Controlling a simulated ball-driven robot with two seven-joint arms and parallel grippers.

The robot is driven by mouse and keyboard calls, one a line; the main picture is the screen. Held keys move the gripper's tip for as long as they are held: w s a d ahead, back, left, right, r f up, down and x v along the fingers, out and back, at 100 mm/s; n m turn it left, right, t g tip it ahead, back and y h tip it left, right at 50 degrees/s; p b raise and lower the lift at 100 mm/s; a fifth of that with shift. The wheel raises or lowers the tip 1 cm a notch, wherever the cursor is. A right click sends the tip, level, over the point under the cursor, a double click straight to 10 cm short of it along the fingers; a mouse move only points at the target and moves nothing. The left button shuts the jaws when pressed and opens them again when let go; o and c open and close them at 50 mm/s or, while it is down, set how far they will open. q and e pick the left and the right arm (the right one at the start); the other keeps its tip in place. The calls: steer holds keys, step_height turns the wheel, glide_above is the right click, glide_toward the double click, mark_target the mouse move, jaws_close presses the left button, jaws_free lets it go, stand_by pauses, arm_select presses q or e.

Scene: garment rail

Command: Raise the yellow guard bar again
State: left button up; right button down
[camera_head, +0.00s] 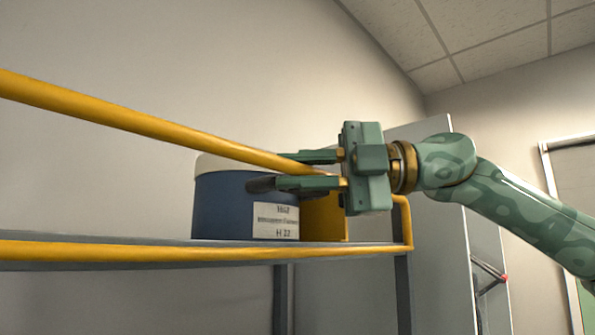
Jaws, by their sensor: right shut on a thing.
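The yellow guard bar (150,125) runs from the upper left down to my right gripper, so it is tilted with its right end lower. My right gripper (272,172) comes in from the right and is shut on the bar near that end. The fingers cover part of the bar, so its very end is hidden. My left gripper is not in view.
A blue tub with a pale lid (222,205) and a white label stands on the shelf, just below and behind the gripper. The shelf has a yellow front edge (180,252). A yellow upright (405,220) stands at its right end. A grey panel (440,260) is behind the arm.

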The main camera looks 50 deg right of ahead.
steer(key=c, duration=1.4)
jaws_free()
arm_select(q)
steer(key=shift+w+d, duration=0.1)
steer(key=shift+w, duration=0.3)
arm_select(e)
steer(key=shift+o, duration=0.2)
